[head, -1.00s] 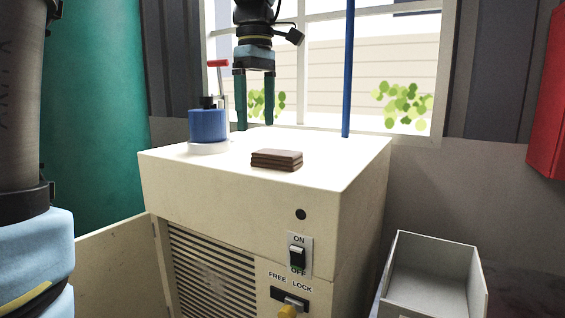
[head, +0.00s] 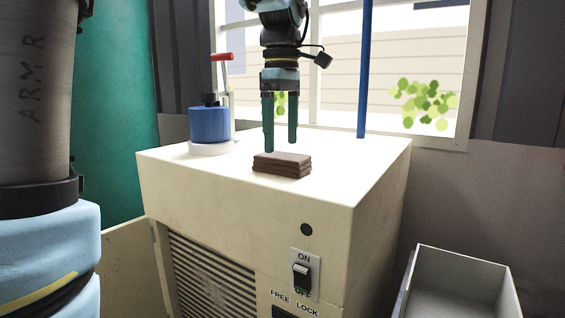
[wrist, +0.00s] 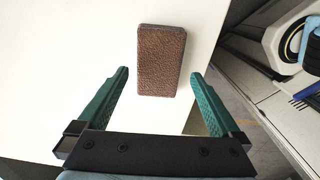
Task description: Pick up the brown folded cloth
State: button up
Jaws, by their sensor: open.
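The brown folded cloth (head: 282,164) lies flat on top of the cream cabinet (head: 200,172), near its front edge. My gripper (head: 280,148) is above the cloth and appears a little behind it, with green fingers pointing down. In the wrist view the cloth (wrist: 161,62) lies ahead of and between the lines of my two fingers (wrist: 160,80). The fingers are apart and empty, and they do not appear to touch the cloth.
A blue cylinder on a white base (head: 209,125) stands to the left of the cloth, near a red-handled lever (head: 222,57). A blue pole (head: 364,70) rises at the back right. An open grey bin (head: 462,262) sits lower right. The cabinet top right of the cloth is clear.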

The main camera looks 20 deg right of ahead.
aim_at(282, 155)
jog(key=shift+w+d+f+p, duration=0.1)
jog(key=shift+f+p, duration=0.3)
jog(key=shift+f, duration=1.9)
jog(key=c, duration=1.2)
jog(key=shift+r, duration=0.15)
notch_tip(282, 155, up, 10)
jog(key=shift+f+b, duration=0.1)
jog(key=shift+b, duration=0.3)
